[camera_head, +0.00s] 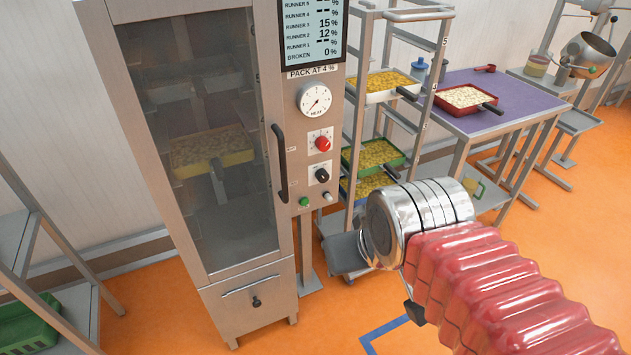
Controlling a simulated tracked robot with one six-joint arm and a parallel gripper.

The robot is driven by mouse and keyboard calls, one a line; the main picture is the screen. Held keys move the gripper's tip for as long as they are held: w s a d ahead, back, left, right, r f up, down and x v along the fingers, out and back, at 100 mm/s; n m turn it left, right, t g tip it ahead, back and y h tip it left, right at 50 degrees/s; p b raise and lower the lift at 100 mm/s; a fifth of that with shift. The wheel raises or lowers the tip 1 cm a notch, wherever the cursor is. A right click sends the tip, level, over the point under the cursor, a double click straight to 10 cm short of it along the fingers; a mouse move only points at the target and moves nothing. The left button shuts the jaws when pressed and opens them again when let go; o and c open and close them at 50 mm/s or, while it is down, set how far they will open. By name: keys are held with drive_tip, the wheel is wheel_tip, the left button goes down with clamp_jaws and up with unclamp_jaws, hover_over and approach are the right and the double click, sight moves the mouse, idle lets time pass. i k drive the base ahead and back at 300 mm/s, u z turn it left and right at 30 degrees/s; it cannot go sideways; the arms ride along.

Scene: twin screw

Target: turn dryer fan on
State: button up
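The dryer (236,285) is a tall grey steel cabinet at left centre, with its glass door shut. Its control panel has a round heat dial (314,100), a red knob (323,143) and, below it, a black knob (321,176). A green button (304,202) and a small grey button (327,196) sit at the panel's bottom. The small labels by the knobs are too small to read. My arm comes in from the lower right, and its metal end with my gripper (378,228) is right of and below the panel, apart from it.
The door's black handle (280,160) stands out left of the knobs. A rack (357,125) with several trays of yellow pieces stands right of the dryer, near my arm. A purple-topped table (530,97) holds a red tray (464,107). Orange floor is clear in front.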

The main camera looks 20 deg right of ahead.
sight(321, 175)
drive_tip(key=u, duration=1.6)
drive_tip(key=k, duration=0.7)
drive_tip(key=z, duration=0.65)
drive_tip(key=i, duration=1)
drive_tip(key=z, duration=0.05)
